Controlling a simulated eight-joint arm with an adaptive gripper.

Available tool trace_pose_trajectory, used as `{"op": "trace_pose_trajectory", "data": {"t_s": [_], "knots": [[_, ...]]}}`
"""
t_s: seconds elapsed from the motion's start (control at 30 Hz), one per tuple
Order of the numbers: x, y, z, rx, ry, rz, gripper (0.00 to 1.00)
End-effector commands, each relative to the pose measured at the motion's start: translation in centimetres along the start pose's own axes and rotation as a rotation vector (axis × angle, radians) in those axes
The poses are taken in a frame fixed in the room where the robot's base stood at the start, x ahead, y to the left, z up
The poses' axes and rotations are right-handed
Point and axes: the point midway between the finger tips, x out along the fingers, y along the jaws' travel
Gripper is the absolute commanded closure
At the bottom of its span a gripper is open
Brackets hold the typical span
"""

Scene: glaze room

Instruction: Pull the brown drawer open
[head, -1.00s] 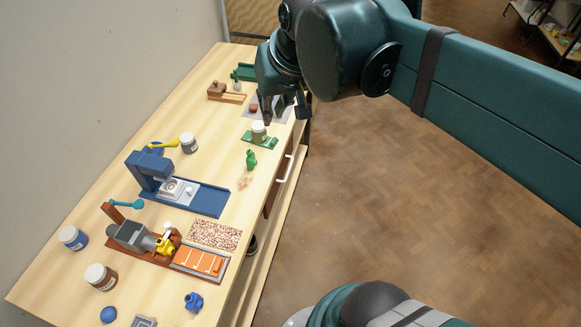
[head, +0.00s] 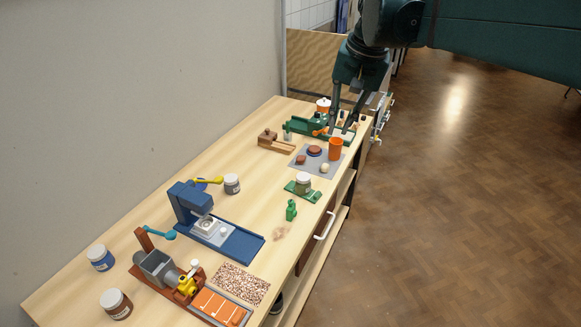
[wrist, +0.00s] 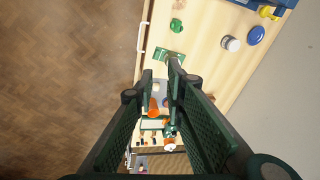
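The brown drawer (head: 312,254) is set in the front side of the wooden bench, with a white bar handle (head: 326,225). The drawer front looks flush with the bench side. In the wrist view the white handle (wrist: 141,36) shows along the bench edge at the upper left. My gripper (head: 343,128) is over the far end of the bench, well beyond the handle and not touching it. In the wrist view its two dark fingers (wrist: 159,68) stand apart with nothing held between them.
On the bench near the drawer stand a green figure (head: 291,210) and a jar (head: 303,183) on a green base. A grey mat (head: 328,168) with an orange cup (head: 336,149) lies farther back. The floor (head: 440,220) right of the bench is clear.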

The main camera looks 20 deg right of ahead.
Motion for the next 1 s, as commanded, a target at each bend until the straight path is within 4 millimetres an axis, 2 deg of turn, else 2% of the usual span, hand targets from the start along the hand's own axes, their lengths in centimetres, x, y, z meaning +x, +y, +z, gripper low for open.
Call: {"op": "trace_pose_trajectory", "data": {"t_s": [0.03,0.23,0.67,1.0], "knots": [[0.5,0.3,-1.1,0.023,-0.012,0.001,0.87],[1.5,1.2,-4.0,0.095,-0.059,0.007,0.87],[2.8,2.6,-7.6,0.184,-0.117,0.012,0.87],[8.1,3.6,-6.7,0.184,-0.118,0.013,0.87]]}}
